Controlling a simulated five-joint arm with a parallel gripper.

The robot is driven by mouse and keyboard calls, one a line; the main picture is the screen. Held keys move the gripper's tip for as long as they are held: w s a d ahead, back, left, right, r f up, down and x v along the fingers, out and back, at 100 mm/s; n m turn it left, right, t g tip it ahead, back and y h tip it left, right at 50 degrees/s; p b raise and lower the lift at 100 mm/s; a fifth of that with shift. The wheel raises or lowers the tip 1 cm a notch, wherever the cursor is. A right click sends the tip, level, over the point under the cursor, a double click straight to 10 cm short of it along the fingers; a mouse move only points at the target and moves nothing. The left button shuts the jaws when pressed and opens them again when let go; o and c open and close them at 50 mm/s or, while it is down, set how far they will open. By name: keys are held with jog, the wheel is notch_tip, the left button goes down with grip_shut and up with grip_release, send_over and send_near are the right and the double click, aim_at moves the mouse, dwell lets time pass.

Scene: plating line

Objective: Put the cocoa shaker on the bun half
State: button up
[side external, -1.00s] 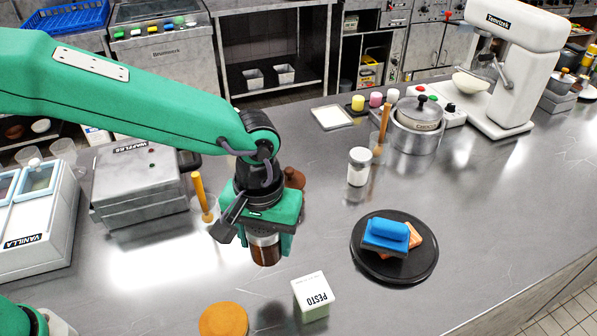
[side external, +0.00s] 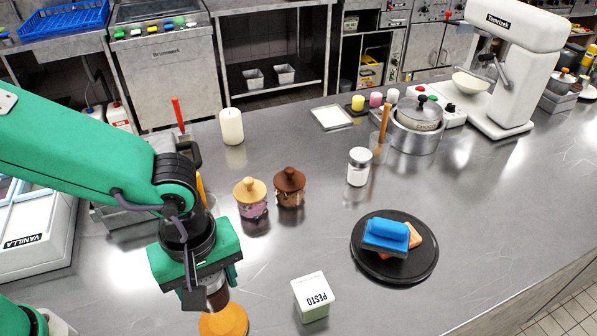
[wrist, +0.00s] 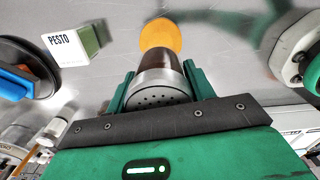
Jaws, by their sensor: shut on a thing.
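My gripper (side external: 208,282) is shut on the cocoa shaker (side external: 217,299), a brown cylinder with a metal top. In the wrist view the shaker's perforated metal lid (wrist: 160,95) faces the camera between the green fingers (wrist: 158,84). The bun half (side external: 223,321), a flat orange-brown round, lies on the counter at the front edge of the side view. It also shows just past the shaker's far end in the wrist view (wrist: 160,36). The shaker overlaps the bun's back edge in the side view; I cannot tell whether they touch.
A pesto box (side external: 313,297) stands right of the bun half. The counter between jars and pesto box is clear.

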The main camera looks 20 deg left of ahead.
send_over(222, 321)
jog(key=shift+f, duration=4.05)
jog(key=shift+f, duration=0.1)
jog(key=o, duration=1.2)
jog(key=shift+c, duration=0.2)
notch_tip(222, 321, up, 12)
jog(key=shift+r, duration=0.15)
